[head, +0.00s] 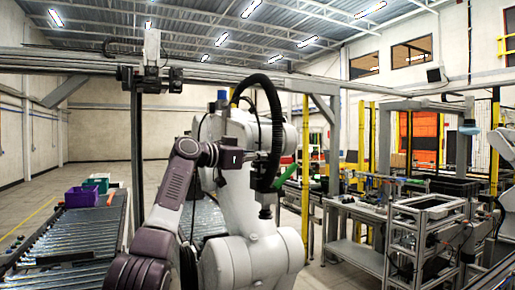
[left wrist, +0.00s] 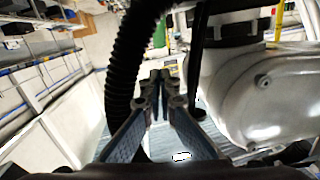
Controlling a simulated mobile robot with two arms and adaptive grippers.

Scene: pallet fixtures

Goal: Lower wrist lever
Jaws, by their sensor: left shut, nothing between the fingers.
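A large white industrial robot arm (head: 245,205) stands in front of me, with a black corrugated hose (head: 275,120) curving along it. The white arm fills the right of the left wrist view (left wrist: 245,95), and the hose (left wrist: 125,60) runs down left of my fingers. My left gripper (head: 238,158) is beside the white arm's upper part, close to the hose. In the left wrist view its fingertips (left wrist: 160,84) meet with nothing between them. I cannot clearly pick out a wrist lever; it may be hidden behind my gripper or the hose. My right gripper is out of view.
A roller conveyor (head: 70,240) at the left carries a purple crate (head: 82,197) and a green crate (head: 97,184). A metal frame cart (head: 425,235) and workbenches stand at the right. A steel beam crosses behind the white arm. The floor at the far left is open.

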